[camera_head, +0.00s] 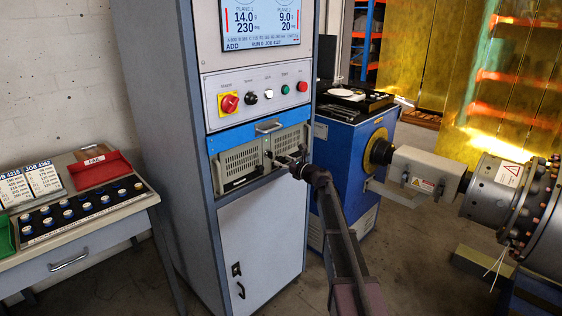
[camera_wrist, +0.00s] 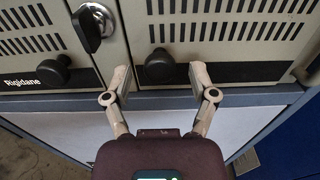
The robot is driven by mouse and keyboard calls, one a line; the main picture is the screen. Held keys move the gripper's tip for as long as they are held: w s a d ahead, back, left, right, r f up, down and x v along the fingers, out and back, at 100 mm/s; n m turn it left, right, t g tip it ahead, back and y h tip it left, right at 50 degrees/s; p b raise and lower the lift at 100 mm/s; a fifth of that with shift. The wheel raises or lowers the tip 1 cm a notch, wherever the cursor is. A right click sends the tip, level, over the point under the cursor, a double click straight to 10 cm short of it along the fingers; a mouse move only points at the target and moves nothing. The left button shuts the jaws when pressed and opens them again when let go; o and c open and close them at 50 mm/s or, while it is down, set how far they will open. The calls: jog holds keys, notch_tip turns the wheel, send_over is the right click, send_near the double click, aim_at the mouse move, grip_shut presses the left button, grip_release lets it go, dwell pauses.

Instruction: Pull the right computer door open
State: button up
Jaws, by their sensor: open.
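The right computer door (camera_head: 291,141) is a beige vented panel in the grey cabinet, and it looks shut. In the wrist view the right door (camera_wrist: 232,30) fills the upper right, with vent slots and a round black knob (camera_wrist: 159,67) at its lower left. My gripper (camera_head: 284,160) is at the front of this door in the head view. In the wrist view my gripper (camera_wrist: 160,76) is open, with one finger on each side of the knob. I see no clear contact with it. My arm hides part of the door's lower area in the head view.
The left computer door (camera_head: 240,161) has its own black knob (camera_wrist: 52,70), and a key lock (camera_wrist: 92,26) sits between the doors. A blue drawer (camera_head: 232,138) with a handle is above. A ledge and white lower door (camera_head: 262,240) lie below. A blue machine (camera_head: 345,150) stands right.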

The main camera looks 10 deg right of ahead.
jog(key=shift+w+a, duration=0.4)
jog(key=shift+w, duration=0.15)
grip_shut()
jog(key=shift+a, duration=0.15)
jog(key=shift+s+d, duration=0.15)
jog(key=shift+d, duration=0.05)
